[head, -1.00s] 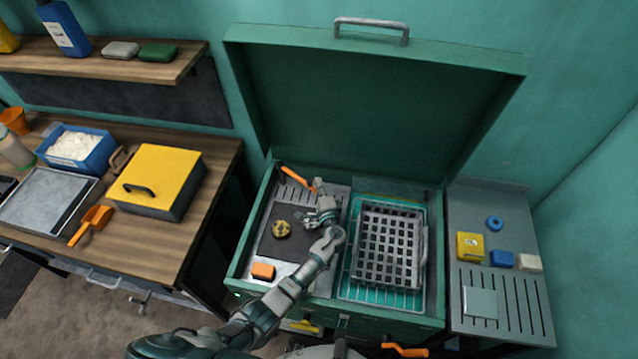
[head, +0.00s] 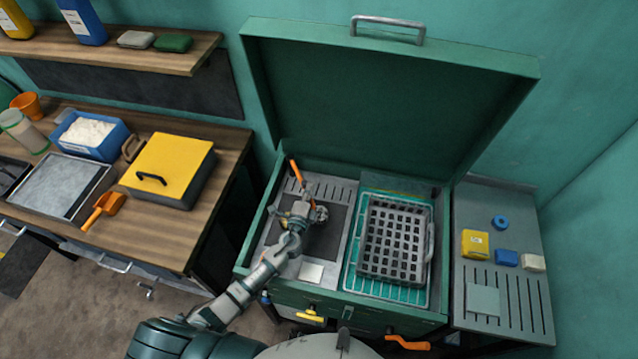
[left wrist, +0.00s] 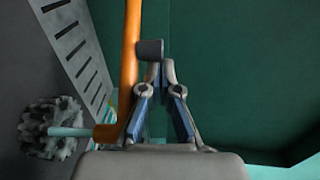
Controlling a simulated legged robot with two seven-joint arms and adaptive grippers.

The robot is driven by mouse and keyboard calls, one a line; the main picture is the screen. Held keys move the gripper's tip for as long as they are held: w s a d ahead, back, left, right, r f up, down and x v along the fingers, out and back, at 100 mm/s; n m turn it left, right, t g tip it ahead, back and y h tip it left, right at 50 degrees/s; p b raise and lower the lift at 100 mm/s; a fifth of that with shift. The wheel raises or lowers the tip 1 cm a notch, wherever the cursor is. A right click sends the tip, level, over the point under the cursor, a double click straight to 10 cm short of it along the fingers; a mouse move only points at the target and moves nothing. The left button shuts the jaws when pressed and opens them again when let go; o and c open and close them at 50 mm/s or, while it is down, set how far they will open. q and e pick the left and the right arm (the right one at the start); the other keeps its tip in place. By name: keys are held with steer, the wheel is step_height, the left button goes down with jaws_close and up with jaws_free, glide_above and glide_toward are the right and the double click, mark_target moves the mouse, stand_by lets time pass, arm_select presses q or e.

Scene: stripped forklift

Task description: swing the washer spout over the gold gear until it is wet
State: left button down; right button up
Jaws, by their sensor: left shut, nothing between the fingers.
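The orange washer spout (head: 296,170) stands at the back left of the open green washer. In the left wrist view the spout (left wrist: 130,60) runs down beside my fingers and bends left at its end. A pale teal stream (left wrist: 70,132) reaches from that end to a round gear (left wrist: 50,128), which looks mottled grey there. In the head view the gear (head: 321,213) is partly hidden by my gripper and lies on a dark mat. My left gripper (left wrist: 160,80) is shut and empty, right of the spout, close to its grey knob (left wrist: 150,48). My right gripper is not in view.
A grey basket (head: 395,240) fills the washer's right side. The raised lid (head: 390,100) stands behind. A side shelf (head: 510,290) with small blocks is at right; a wooden bench (head: 150,235) with a yellow-lidded box (head: 175,165) is at left.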

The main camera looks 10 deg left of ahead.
mark_target(302, 185)
arm_select(q)
steer(key=a+h, duration=0.1)
steer(key=s+a+m+h+b, duration=0.1)
steer(key=a+m+h, duration=0.1)
steer(key=shift+s+a+f, duration=0.15)
steer(key=shift+s+a, duration=0.05)
steer(key=shift+s, duration=0.2)
steer(key=shift+s+a+h+b, duration=0.2)
steer(key=shift+a+b, duration=0.1)
steer(key=shift+a, duration=0.2)
steer(key=shift+s+a+h+b, duration=0.2)
steer(key=shift+a+b, duration=0.05)
steer(key=shift+a, duration=0.2)
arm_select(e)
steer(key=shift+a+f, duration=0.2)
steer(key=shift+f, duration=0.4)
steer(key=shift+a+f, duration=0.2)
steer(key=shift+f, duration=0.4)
arm_select(q)
steer(key=shift+a, duration=0.15)
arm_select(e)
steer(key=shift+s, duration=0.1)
